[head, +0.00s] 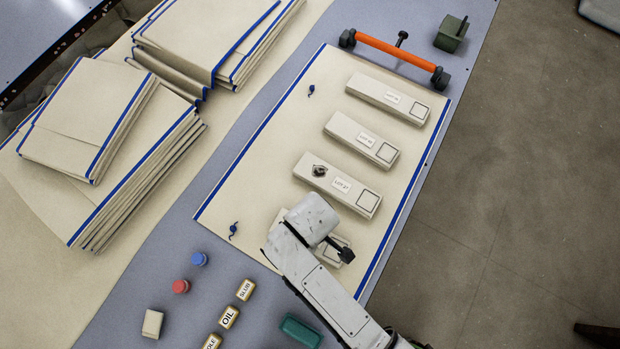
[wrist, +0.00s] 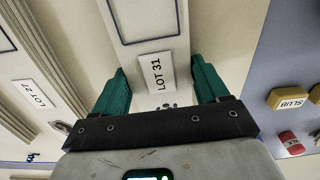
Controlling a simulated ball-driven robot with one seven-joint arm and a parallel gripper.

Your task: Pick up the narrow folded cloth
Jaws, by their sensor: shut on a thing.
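In the head view most of this cloth (head: 343,241) is hidden under my arm, at the near end of a row on a blue-edged cream sheet (head: 262,170). My fingertips are hidden there. I cannot tell whether the cloth is clear of the sheet.
Several similar folded cloths lie beyond, the closest being LOT 27 (head: 318,178) with a small metal part on it. An orange bar (head: 395,51) crosses the sheet's far end. Cloth stacks (head: 88,115) stand left.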

